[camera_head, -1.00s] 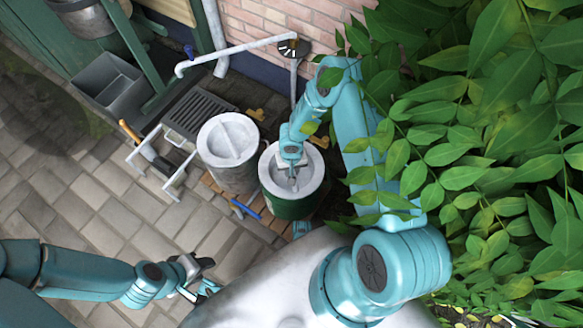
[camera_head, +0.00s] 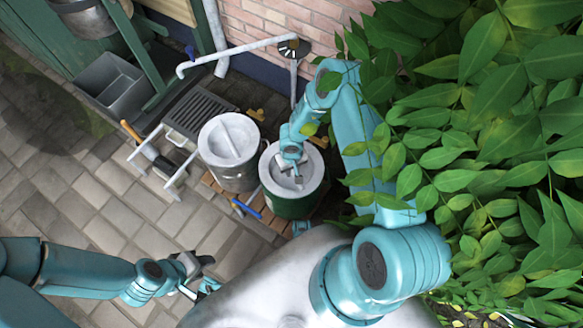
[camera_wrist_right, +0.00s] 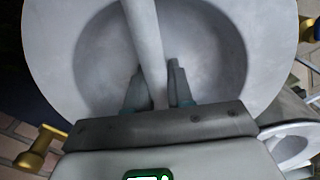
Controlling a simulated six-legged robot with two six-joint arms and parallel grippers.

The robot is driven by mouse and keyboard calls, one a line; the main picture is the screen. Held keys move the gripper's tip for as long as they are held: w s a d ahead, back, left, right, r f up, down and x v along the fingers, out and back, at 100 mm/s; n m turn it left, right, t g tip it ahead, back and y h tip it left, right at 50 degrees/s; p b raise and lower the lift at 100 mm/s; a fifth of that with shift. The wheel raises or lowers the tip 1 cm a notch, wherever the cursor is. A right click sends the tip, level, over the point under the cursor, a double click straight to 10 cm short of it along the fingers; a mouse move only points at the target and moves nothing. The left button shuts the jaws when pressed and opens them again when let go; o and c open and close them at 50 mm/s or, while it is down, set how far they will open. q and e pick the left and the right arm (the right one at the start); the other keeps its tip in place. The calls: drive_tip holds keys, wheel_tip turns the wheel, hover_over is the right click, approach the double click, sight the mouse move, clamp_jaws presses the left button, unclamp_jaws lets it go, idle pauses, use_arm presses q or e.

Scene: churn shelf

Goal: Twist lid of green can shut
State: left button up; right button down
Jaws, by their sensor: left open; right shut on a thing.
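The green can (camera_head: 290,208) stands upright on the wooden slats beside the plain metal can. Its pale grey lid (camera_head: 313,172) sits on top and looks level; whether it is fully seated cannot be told. My right gripper (camera_head: 297,178) reaches down over the lid and is shut on its raised cross bar. In the right wrist view, the two fingers (camera_wrist_right: 158,88) straddle the bar (camera_wrist_right: 146,35) inside the lid's dished top (camera_wrist_right: 272,35). My left gripper (camera_head: 204,274) is open and empty, low at the left, apart from the cans.
A metal can (camera_head: 236,172) with a closed barred lid stands just left. A blue-handled tool (camera_head: 246,208) lies in front. A white pipe (camera_head: 235,50) and brick wall are behind. Leafy branches (camera_head: 480,150) crowd the right arm. Paving at left is mostly free.

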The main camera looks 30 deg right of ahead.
drive_tip(key=shift+n, duration=0.4)
drive_tip(key=c, duration=0.9)
unclamp_jaws()
wheel_tip(320, 180, up, 16)
drive_tip(key=p, duration=0.7)
drive_tip(key=shift+r, duration=0.2)
drive_tip(key=shift+s, duration=0.1)
drive_tip(key=s+a+r+m+y, duration=0.1)
drive_tip(key=s+a+r+y, duration=0.1)
drive_tip(key=s+a, duration=0.55)
drive_tip(key=s+a+r+y, duration=0.2)
drive_tip(key=s+a+r, duration=0.1)
drive_tip(key=s+a, duration=0.45)
drive_tip(key=r+p, duration=1)
drive_tip(key=d+r+p, duration=0.1)
drive_tip(key=r+p, duration=0.3)
drive_tip(key=p, duration=0.1)
drive_tip(key=shift+w+d+r+p, duration=0.1)
drive_tip(key=shift+r+p, duration=0.2)
drive_tip(key=shift+r, duration=0.1)
